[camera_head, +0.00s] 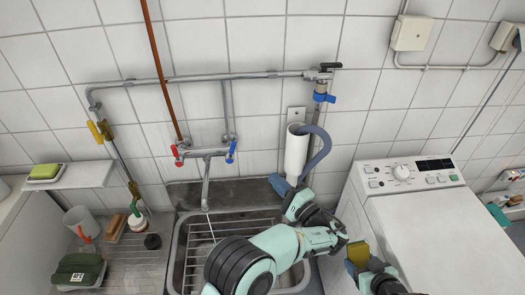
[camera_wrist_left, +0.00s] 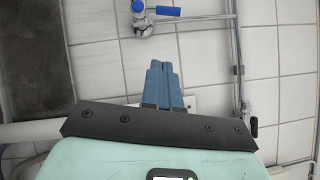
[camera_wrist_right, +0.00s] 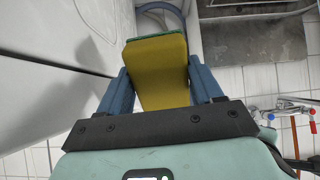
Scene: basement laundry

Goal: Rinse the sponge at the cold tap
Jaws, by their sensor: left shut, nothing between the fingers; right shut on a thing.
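The yellow sponge with a green layer (camera_wrist_right: 160,75) is between the fingers of my right gripper (camera_wrist_right: 157,85). In the head view the sponge (camera_head: 358,253) is at the washer's front left, right of the sink. My left gripper (camera_head: 281,187) is shut and empty, above the sink's back right corner near the white standpipe. The cold tap's blue handle (camera_head: 231,151) is on the wall, up and left of that gripper; it also shows in the left wrist view (camera_wrist_left: 167,11). A thin pale line, like water, runs below the spout (camera_head: 206,190) into the sink (camera_head: 176,262), partly hidden by my left arm.
The white washing machine (camera_head: 440,225) stands right of the sink. A grey hose loops from the standpipe (camera_head: 296,152). A small shelf (camera_head: 88,176) holds a green-topped block.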

